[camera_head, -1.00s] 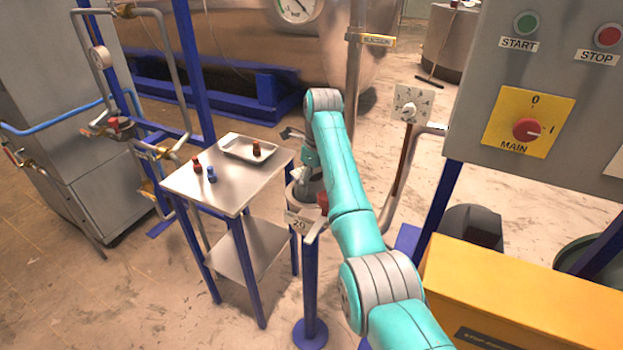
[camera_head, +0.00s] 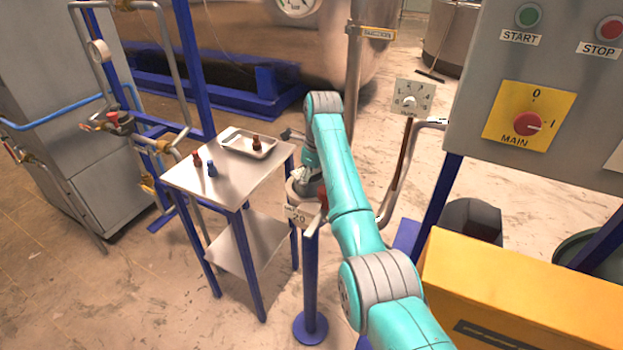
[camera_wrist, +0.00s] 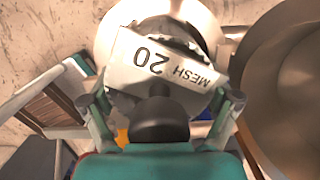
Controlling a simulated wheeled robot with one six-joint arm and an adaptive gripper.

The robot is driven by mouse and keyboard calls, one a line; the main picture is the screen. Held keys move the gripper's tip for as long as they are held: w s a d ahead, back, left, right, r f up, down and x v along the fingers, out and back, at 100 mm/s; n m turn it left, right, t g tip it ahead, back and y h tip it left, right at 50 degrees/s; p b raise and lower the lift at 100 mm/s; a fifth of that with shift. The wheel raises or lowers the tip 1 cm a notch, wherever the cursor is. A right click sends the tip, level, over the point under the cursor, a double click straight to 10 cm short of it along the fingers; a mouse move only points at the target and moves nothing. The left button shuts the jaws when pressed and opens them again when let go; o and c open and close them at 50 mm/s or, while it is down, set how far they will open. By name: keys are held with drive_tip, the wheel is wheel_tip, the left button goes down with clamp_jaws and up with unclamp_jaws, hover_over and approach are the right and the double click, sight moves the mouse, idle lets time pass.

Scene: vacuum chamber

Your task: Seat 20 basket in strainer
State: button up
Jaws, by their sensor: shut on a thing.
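The strainer (camera_head: 296,193) is a grey metal cup on a blue post, with a pale plate reading 20 (camera_head: 296,214) at its front. My gripper (camera_head: 301,172) is at the strainer's mouth, partly hidden by my teal arm. In the wrist view my gripper (camera_wrist: 160,108) has its two fingers on either side of a dark round knob, shut on the basket. A pale tag marked MESH 20 (camera_wrist: 158,62) lies just beyond the knob, above a dark toothed rim and a bright round metal wall. How deep the basket sits in the strainer cannot be told.
A steel side table (camera_head: 228,182) stands left of the strainer, with a shallow tray (camera_head: 236,139), a brown item, and red and blue small items. A control panel (camera_head: 560,90) and a yellow box (camera_head: 530,290) stand at the right. A bent pipe runs close right of the strainer.

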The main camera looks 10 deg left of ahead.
drive_tip(key=shift+f, duration=0.25)
drive_tip(key=o, duration=1.3)
drive_tip(key=shift+s+d+r, duration=0.1)
drive_tip(key=shift+d+r, duration=0.05)
drive_tip(key=shift+r, duration=1.1)
drive_tip(key=shift+d+r, duration=0.15)
drive_tip(key=shift+r, duration=1.05)
drive_tip(key=shift+s+d+r, duration=0.1)
drive_tip(key=shift+d+r, duration=0.05)
drive_tip(key=shift+r, duration=1.1)
